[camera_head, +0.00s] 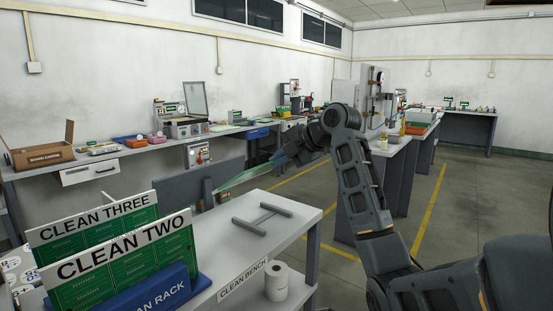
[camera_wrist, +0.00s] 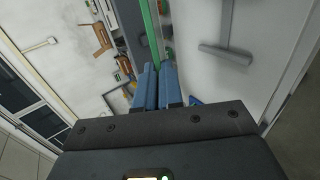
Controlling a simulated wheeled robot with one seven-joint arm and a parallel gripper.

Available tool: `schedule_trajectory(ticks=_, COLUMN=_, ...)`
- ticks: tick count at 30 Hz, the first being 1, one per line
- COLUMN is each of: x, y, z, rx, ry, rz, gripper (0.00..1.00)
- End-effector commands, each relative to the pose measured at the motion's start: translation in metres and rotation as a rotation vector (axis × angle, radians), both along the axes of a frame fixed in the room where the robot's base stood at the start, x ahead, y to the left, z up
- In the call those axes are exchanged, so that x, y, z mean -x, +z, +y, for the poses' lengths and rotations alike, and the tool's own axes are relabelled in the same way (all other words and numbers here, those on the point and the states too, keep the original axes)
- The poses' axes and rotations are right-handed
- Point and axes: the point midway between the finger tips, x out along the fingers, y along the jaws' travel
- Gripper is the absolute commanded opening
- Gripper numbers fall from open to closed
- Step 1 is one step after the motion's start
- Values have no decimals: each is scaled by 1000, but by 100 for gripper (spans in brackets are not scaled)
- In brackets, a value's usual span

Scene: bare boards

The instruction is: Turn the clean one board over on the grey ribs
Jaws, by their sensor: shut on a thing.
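My gripper (camera_head: 281,158) is shut on a green board (camera_head: 246,177), held by one end in the air above the far side of the clean bench (camera_head: 305,222). The board shows nearly edge-on, and I cannot read a label on it. In the wrist view the blue fingers (camera_wrist: 157,88) close on the board's thin green edge (camera_wrist: 150,30). The grey ribs (camera_head: 262,219) lie bare on the bench, joined in an H shape. They also show in the wrist view (camera_wrist: 226,50), to the right of the board. The board is apart from them.
Boards CLEAN TWO (camera_head: 125,262) and CLEAN THREE (camera_head: 95,222) stand in the blue rack (camera_head: 150,293) at the front left. A long bench with boxes (camera_head: 42,157) runs along the wall behind.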

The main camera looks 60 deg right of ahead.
Motion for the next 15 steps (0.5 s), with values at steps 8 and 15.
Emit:
schedule_trajectory(ticks=8, x=2, y=1, z=-1, rx=5, ry=-4, rz=-8, gripper=0)
schedule_trajectory(ticks=15, x=3, y=-15, z=-1, rx=5, ry=-6, rz=-11, gripper=0)
